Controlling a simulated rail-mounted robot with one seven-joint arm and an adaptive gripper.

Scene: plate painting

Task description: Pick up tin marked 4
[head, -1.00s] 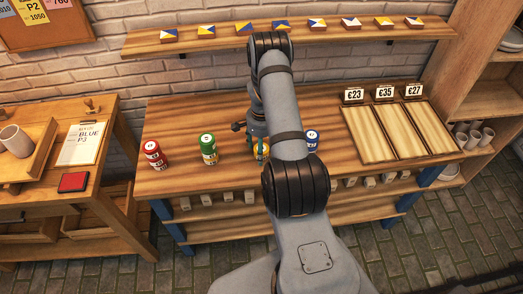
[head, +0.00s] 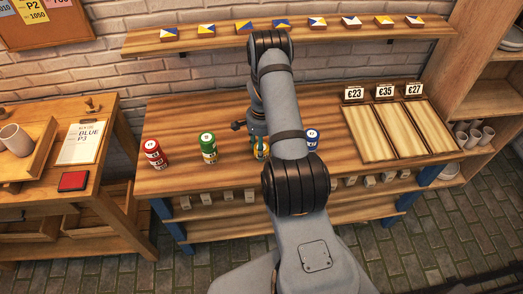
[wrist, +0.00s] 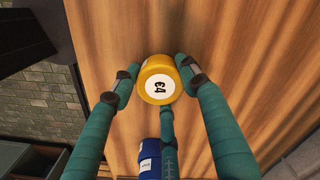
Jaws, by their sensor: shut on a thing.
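A yellow tin (wrist: 157,79) stands between my gripper's fingers in the wrist view, its white round top label showing a mark that looks like a 4 beside another character. My gripper (wrist: 157,72) is shut on this tin, with a finger at each side. In the head view the yellow tin (head: 260,153) shows only in part beside my arm, on the workbench (head: 180,125); most of my gripper is hidden there.
A green tin (head: 208,150) and a red tin (head: 155,158) stand to the left. A blue tin (head: 313,143) stands close on the right; it also shows in the wrist view (wrist: 150,150). Wooden trays with price cards (head: 385,132) lie at right. A shelf (head: 230,42) of tiles runs behind.

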